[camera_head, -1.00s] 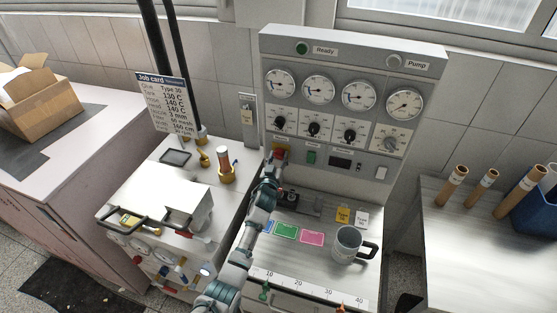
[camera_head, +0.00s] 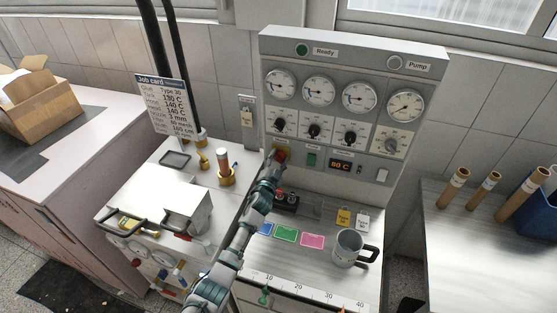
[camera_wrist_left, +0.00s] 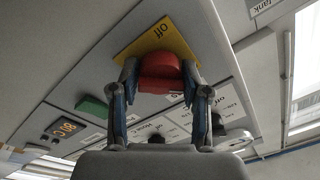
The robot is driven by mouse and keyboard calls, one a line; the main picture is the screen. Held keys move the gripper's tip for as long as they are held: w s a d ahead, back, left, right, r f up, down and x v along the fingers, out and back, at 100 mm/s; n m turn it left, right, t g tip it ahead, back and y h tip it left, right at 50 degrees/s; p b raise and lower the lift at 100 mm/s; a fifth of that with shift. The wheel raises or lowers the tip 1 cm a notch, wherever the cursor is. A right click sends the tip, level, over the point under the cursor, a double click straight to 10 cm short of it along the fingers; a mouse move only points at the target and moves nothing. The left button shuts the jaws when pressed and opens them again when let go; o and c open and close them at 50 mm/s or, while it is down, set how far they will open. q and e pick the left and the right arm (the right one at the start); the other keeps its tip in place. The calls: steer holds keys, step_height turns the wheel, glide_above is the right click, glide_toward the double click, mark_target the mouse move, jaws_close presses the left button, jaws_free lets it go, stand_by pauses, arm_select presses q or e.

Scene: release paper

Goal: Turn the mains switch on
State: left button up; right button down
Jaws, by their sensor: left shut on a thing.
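In the head view the left gripper (camera_head: 276,165) reaches up to the switch from below. The panel's display (camera_head: 341,164) is lit orange and reads 80 C.
A green button (camera_head: 311,159) and a white switch (camera_head: 381,175) sit on the same panel strip. Below are a grey mug (camera_head: 347,246), coloured cards (camera_head: 286,234) and a ruler (camera_head: 315,290). A white machine (camera_head: 187,208) stands left of my arm.

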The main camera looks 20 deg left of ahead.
arm_select(q)
steer(key=shift+f+m, duration=0.15)
steer(key=shift+m, duration=0.45)
steer(key=shift+f, duration=0.15)
steer(key=o, duration=1.1)
steer(key=shift+s, duration=0.15)
steer(key=s+f, duration=0.1)
steer(key=s, duration=1)
steer(key=shift+s+a, duration=0.25)
steer(key=shift+s, duration=0.1)
